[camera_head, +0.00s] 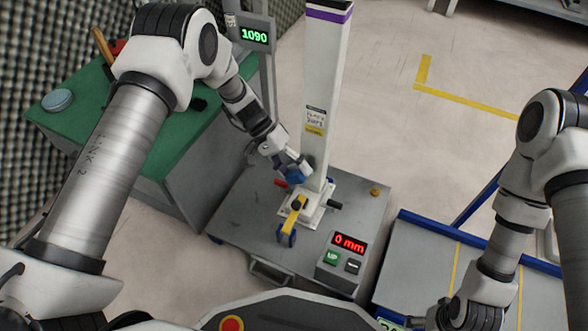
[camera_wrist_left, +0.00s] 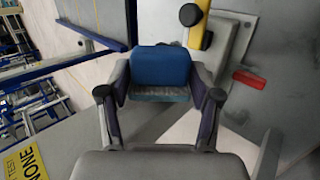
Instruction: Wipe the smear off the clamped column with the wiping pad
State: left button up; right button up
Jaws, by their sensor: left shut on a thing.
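The white column (camera_head: 322,90), with a purple band near its top, stands upright on a base plate on the grey cart. A yellow-handled clamp (camera_head: 291,220) sits at its foot. My left gripper (camera_head: 294,168) is shut on the blue wiping pad (camera_head: 295,177), close to the column's lower left side. I cannot tell whether the pad touches the column. In the left wrist view, the blue pad (camera_wrist_left: 160,66) with its grey layer sits between both fingers. A dark patch beside the gripper may be the smear, but it is mostly hidden. My right arm reaches the lower right; its fingers are unclear.
A control box (camera_head: 342,262) reading 0 mm stands on the cart (camera_head: 240,225). A green-topped bench (camera_head: 75,115) with a round tin is at left; a display reading 1090 stands behind. A blue-edged table (camera_head: 410,265) is at right.

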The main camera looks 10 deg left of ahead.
pick_arm(q)
jog(key=shift+w+d+b, duration=0.2)
jog(key=shift+w+b, duration=0.25)
jog(key=shift+w, duration=0.5)
pick_arm(e)
jog(key=shift+f, duration=0.5)
pick_arm(q)
jog(key=shift+d, duration=0.1)
